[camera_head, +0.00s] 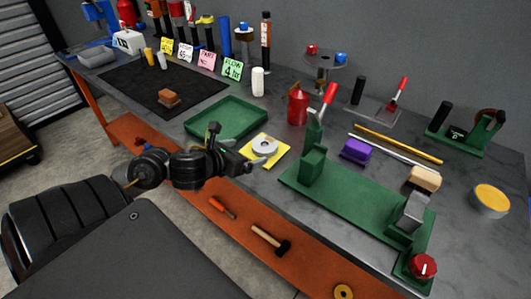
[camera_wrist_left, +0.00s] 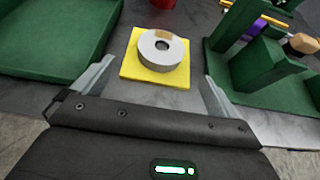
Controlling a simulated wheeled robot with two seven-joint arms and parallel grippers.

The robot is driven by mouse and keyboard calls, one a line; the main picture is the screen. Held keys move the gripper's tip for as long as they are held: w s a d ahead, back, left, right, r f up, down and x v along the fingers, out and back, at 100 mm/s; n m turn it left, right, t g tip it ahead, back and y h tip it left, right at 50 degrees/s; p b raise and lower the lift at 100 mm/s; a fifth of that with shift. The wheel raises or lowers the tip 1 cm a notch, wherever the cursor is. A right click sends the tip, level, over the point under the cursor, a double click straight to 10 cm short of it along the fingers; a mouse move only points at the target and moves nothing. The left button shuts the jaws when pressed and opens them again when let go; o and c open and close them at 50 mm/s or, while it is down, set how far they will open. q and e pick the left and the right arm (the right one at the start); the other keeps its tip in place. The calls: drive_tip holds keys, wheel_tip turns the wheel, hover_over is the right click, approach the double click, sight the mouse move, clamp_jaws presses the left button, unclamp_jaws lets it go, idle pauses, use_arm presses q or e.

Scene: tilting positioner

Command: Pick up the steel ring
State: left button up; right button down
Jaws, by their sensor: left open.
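The steel ring (camera_head: 264,146) is a flat grey ring with a dark centre hole and a tan patch on its far side. It lies on a yellow square pad (camera_head: 276,157) on the grey table. In the left wrist view the ring (camera_wrist_left: 149,53) sits ahead of the fingers, on the yellow pad (camera_wrist_left: 140,72). My left gripper (camera_head: 244,158) is open and empty, just left of the pad. In the left wrist view its two fingers (camera_wrist_left: 150,88) are spread wide, with the ring beyond their tips and roughly midway between them. My right gripper is not in view.
A green tray (camera_head: 226,104) stands behind and left of the pad. A green positioner base (camera_head: 345,205) with uprights and a red knob (camera_head: 422,266) stands to the right. A red can (camera_head: 297,107) is behind. The table's front edge runs close to the pad.

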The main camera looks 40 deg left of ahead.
sight(260, 148)
use_arm(q)
drive_tip(key=b+x, duration=0.1)
drive_tip(key=x, duration=0.1)
drive_tip(key=shift+w+f, duration=0.15)
drive_tip(key=shift+w, duration=0.05)
drive_tip(key=shift+w+b, duration=0.1)
drive_tip(key=shift+b, duration=0.2)
drive_tip(key=x, duration=0.4)
drive_tip(key=shift+w, duration=0.35)
drive_tip(key=shift+w+f, duration=0.2)
drive_tip(key=shift+w, duration=0.05)
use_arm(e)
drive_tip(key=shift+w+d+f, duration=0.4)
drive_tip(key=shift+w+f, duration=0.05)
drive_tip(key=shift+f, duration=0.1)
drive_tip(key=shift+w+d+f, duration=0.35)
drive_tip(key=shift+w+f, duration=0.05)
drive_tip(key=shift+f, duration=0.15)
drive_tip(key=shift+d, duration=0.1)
